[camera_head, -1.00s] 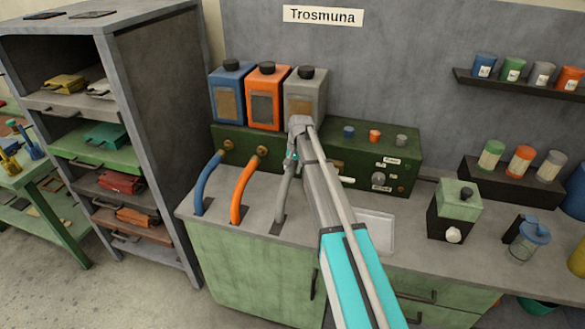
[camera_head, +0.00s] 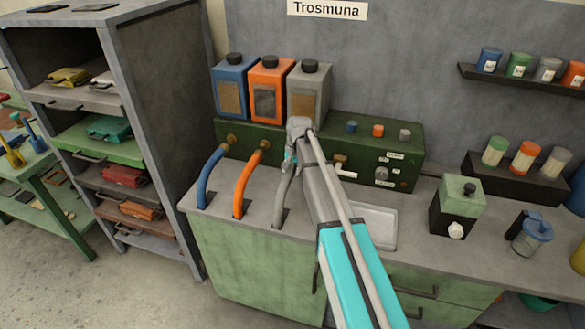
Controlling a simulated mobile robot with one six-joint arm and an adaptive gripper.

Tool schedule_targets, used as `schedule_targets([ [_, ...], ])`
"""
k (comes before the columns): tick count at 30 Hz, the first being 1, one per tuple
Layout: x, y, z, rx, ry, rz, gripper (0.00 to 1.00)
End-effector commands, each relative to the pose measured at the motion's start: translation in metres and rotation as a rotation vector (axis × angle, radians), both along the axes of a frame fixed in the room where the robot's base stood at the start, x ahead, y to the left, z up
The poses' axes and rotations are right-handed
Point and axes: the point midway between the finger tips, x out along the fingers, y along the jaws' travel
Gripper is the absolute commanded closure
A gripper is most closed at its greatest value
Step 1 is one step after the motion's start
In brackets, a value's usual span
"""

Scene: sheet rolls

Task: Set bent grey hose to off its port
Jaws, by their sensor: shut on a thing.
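The bent grey hose (camera_head: 281,201) rises from a dark slot in the grey counter, to the right of a bent blue hose (camera_head: 207,183) and a bent orange hose (camera_head: 242,187). My gripper (camera_head: 290,160) is at the hose's upper end, in front of the green machine (camera_head: 228,133), and is shut on it. My own arm and gripper hide the hose's top and its port, so I cannot tell whether the end still sits on the port. The blue and orange hoses meet brass ports on the machine's front.
Blue, orange and grey canisters (camera_head: 308,90) stand on the machine behind my gripper. A white tray (camera_head: 376,226) lies right of my arm. A green and black box (camera_head: 457,207) and a blue-lidded jar (camera_head: 530,235) stand further right. A shelf rack (camera_head: 160,130) stands left.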

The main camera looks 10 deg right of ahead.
Motion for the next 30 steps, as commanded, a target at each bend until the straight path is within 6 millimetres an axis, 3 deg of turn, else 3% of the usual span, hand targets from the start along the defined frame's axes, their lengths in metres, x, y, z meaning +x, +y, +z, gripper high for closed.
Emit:
schedule_targets([
  [3,-0.006,0.001,-0.001,0.002,0.013,0.003,1.00],
  [4,-0.007,0.002,-0.001,0.002,0.013,0.003,0.48],
  [9,-0.006,0.001,-0.001,0.002,0.011,0.003,0.17],
  [23,-0.002,0.000,-0.001,0.002,0.008,0.002,0.15],
  [30,0.009,-0.005,0.000,0.001,0.007,0.001,0.15],
])
